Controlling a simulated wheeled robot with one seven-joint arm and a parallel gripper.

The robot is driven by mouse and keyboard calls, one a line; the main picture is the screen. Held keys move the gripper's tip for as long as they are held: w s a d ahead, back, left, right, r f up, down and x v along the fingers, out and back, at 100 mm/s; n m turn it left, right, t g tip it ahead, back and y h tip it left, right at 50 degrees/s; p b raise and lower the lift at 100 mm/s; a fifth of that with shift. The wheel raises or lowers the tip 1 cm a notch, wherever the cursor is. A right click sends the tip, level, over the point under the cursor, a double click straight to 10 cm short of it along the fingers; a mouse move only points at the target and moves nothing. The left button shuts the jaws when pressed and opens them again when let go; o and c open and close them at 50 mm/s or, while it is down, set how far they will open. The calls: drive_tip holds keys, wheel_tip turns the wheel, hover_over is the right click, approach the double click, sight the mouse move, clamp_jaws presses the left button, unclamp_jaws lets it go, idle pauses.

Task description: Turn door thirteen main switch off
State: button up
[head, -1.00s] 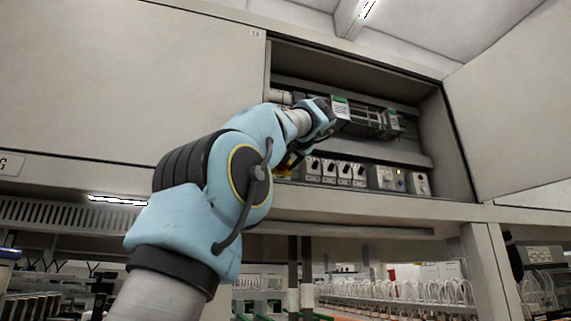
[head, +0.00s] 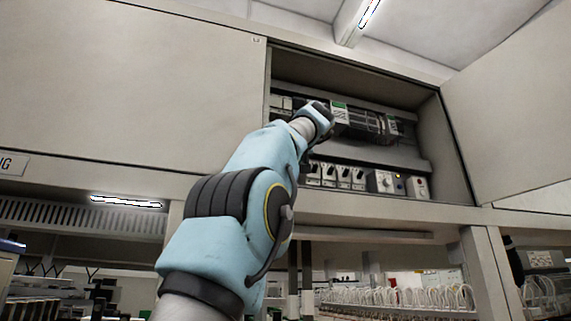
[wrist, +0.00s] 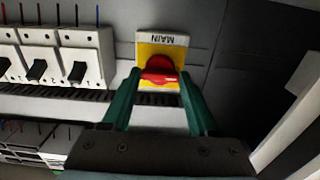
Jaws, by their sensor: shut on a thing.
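The main switch (wrist: 160,65) shows in the wrist view as a red rotary handle on a yellow plate. A white label above it reads MAIN, upside down in this view. My gripper (wrist: 159,82) has its two green fingers on either side of the red handle, shut on it. The handle's bar lies across the picture, between the fingertips. In the head view my arm reaches into the open cabinet (head: 433,150), and my wrist hides the switch and the fingers.
A row of white breakers with black levers (wrist: 37,70) sits left of the switch in the wrist view. Modules (head: 365,122) fill the upper rail in the head view. The open cabinet door (head: 510,110) stands at the right. A shelf edge (head: 370,212) runs below.

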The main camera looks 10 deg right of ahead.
idle(0.5)
drive_tip(key=o, duration=1.4)
drive_tip(key=shift+s, duration=0.1)
drive_tip(key=s+b, duration=0.1)
drive_tip(key=s, duration=0.2)
drive_tip(key=s+d+b, duration=0.1)
drive_tip(key=s, duration=0.3)
drive_tip(key=s+b, duration=0.1)
drive_tip(key=s, duration=0.2)
drive_tip(key=shift+s+d+b, duration=0.2)
drive_tip(key=shift+s+b, duration=0.05)
drive_tip(key=shift+b, duration=0.15)
drive_tip(key=shift+s, duration=0.1)
